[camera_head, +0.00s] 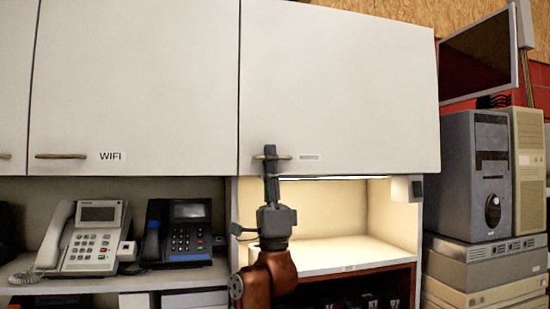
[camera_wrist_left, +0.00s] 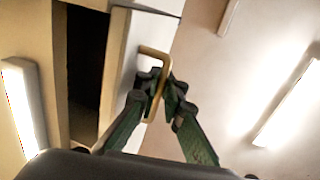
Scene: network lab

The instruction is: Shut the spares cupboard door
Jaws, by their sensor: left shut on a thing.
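A white cupboard door (camera_head: 340,90) fills the upper right of the head view. It has a small label (camera_head: 309,157), too small to read, and a brass bar handle (camera_head: 285,157) at its lower left. My left gripper (camera_head: 270,160) reaches up from below and is shut on this handle. In the left wrist view the fingers (camera_wrist_left: 158,95) close around the brass handle (camera_wrist_left: 152,51). A dark gap (camera_wrist_left: 88,70) shows beside the pale door edge there, so the door looks ajar; how far is hard to tell. My right gripper is not in view.
A neighbouring door marked WIFI (camera_head: 130,90) is shut on the left. Below are a white phone (camera_head: 95,240), a black phone (camera_head: 180,232) and a lit open shelf (camera_head: 345,250). Computer towers (camera_head: 478,175) on stacked cases and a monitor (camera_head: 478,58) stand close on the right.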

